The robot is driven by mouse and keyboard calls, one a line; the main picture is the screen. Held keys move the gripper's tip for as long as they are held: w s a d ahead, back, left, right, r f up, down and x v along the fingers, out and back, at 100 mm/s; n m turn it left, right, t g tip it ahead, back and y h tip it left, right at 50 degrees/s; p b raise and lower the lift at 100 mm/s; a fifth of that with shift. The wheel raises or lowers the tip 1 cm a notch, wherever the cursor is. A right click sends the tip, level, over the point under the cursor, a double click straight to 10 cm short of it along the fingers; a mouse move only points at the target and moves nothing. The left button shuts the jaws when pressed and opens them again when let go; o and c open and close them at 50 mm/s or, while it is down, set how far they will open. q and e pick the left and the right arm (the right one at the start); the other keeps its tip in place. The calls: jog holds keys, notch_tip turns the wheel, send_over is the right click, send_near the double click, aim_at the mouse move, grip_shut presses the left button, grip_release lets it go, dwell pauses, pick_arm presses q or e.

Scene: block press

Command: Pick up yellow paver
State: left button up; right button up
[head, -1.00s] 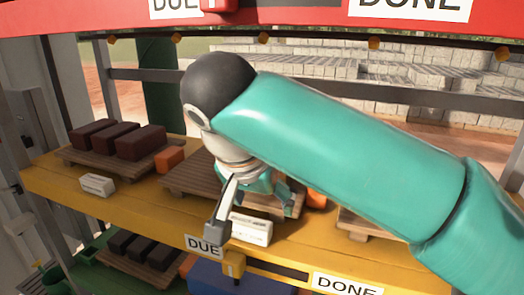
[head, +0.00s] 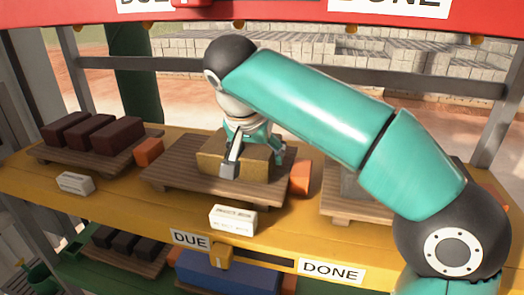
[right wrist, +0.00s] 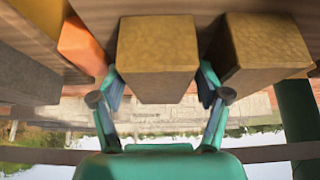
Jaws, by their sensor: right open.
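Two yellow pavers sit side by side on the middle wooden pallet (head: 165,175). In the head view, the left yellow paver (head: 212,154) and the right yellow paver (head: 254,171) are partly covered by my right gripper (head: 254,163). In the right wrist view, one yellow paver (right wrist: 157,45) lies between the open fingers of the right gripper (right wrist: 160,88), with one finger on each side. The other yellow paver (right wrist: 262,50) stands just outside the right-hand finger. I cannot tell whether the fingers touch the paver. My left gripper is not in view.
An orange block (head: 301,177) stands right of the pavers and another orange block (head: 148,150) left of the pallet. A white label block (head: 233,219) stands in front. Dark red pavers (head: 110,137) lie on the left pallet. A red beam (head: 280,18) crosses above.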

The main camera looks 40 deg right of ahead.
jog(key=shift+w+d+f, duration=0.15)
jog(key=shift+w+d, duration=0.55)
jog(key=shift+d, duration=0.25)
jog(key=shift+f, duration=0.35)
jog(key=shift+f, duration=0.25)
jog(key=shift+w+d, duration=0.1)
grip_shut()
